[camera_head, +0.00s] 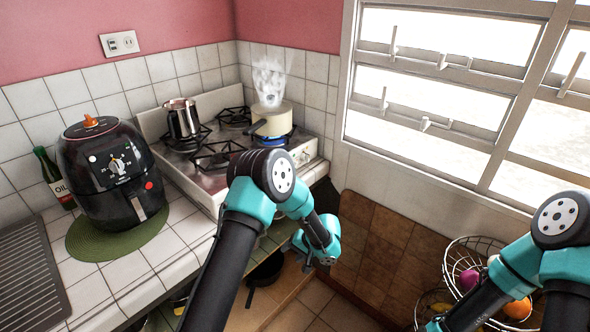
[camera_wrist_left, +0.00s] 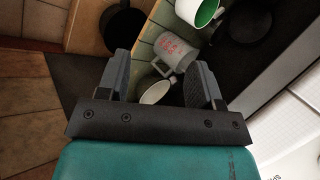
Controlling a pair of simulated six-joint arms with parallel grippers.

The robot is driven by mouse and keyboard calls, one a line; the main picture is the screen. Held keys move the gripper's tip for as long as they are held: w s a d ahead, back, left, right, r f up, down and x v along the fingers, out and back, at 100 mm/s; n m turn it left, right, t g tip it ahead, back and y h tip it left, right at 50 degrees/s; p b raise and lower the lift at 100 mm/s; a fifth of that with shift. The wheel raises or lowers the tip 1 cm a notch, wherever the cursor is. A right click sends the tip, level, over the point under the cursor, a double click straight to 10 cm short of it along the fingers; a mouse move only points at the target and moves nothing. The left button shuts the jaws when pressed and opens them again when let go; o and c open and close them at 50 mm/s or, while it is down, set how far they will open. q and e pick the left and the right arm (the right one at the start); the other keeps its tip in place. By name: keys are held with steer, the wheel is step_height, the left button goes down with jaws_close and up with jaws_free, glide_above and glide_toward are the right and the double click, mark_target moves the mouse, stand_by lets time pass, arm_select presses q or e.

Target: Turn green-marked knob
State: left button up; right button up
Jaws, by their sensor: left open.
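The stove (camera_head: 205,170) stands on the tiled counter, and small knobs (camera_head: 304,157) show on its front panel at the right end. I cannot make out a green mark on any knob. My left gripper (camera_head: 308,260) is below the stove front, past the counter edge, and is partly hidden by my own arm. In the left wrist view, the left gripper (camera_wrist_left: 162,75) is open, its two fingers apart, with mugs visible beyond them. My right gripper is out of view.
A steel pot (camera_head: 182,118) sits on the left burner. An air fryer (camera_head: 108,172) and an oil bottle (camera_head: 50,172) stand left. Under the counter are a grey mug (camera_wrist_left: 176,52) and a dark pan (camera_wrist_left: 122,28). A wire basket (camera_head: 462,262) with fruit is right.

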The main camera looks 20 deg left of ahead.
arm_select(q)
steer(key=w+d+r+n+t+y, duration=0.3)
steer(key=w+r, duration=0.4)
steer(key=r, duration=0.3)
steer(key=w+d+r+n+t+y, duration=0.3)
steer(key=w+d+r+t+y, duration=0.2)
steer(key=r, duration=0.6)
steer(key=shift+w+d+y, duration=0.3)
steer(key=shift+w+d, duration=0.65)
steer(key=shift+d, duration=0.1)
steer(key=shift+a, duration=0.15)
steer(key=x, duration=1.7)
steer(key=shift+w+r, duration=0.1)
steer(key=shift+w, duration=0.2)
steer(key=shift+c, duration=0.2)
steer(key=c, duration=0.8)
